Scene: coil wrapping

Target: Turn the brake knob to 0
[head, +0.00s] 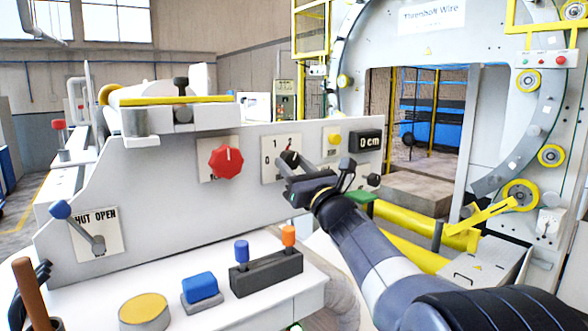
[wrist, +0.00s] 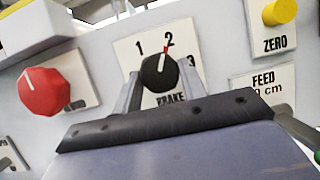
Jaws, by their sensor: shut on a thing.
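The black brake knob (wrist: 160,73) sits on a white plate marked BRAKE. In the wrist view its white pointer line points up toward the 2, where a small red mark shows. The 1 and 3 are also visible there, and the 0 is hidden. In the head view the plate (head: 268,146) shows 0, 1 and 2, and my gripper covers most of the knob. My gripper (head: 290,162) is at the panel with its fingers on either side of the knob, shut on it. The fingers also show in the wrist view (wrist: 161,84).
A red knob (head: 226,161) is left of the brake plate. A yellow ZERO button (head: 333,137) and a black display (head: 366,142) are to the right. A blue-tipped lever (head: 78,224) and a box with blue and orange switches (head: 265,270) stand nearer.

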